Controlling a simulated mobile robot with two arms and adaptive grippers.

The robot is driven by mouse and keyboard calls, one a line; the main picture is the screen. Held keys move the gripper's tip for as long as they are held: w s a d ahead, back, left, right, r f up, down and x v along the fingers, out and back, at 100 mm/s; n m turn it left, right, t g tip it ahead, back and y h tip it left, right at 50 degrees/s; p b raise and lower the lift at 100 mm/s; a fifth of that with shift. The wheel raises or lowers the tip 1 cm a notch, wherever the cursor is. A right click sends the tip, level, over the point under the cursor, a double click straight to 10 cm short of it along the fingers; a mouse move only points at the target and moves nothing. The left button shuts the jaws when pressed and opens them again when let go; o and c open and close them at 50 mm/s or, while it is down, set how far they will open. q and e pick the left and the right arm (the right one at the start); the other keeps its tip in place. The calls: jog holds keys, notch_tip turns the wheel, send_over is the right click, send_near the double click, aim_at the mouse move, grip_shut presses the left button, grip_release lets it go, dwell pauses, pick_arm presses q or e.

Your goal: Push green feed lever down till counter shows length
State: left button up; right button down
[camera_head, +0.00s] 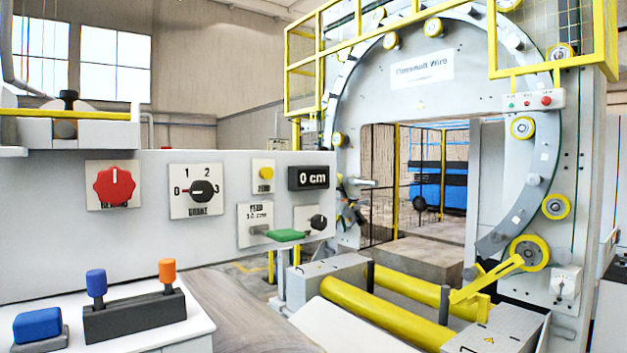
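The green feed lever (286,235) sticks out from the lower right of the grey control panel (120,240), beside a plate (254,212) marked "FEED 10 cm". The lever lies about level. The black counter (308,178) above it reads "0 cm". Neither of my grippers shows in the head view, so nothing is seen touching the lever.
The panel also carries a red knob (115,185), a black dial (201,191) and a yellow button (264,171). Blue (96,283) and orange (167,270) levers stand at lower left. Yellow rollers (385,315) lie before the large wrapping ring (545,150).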

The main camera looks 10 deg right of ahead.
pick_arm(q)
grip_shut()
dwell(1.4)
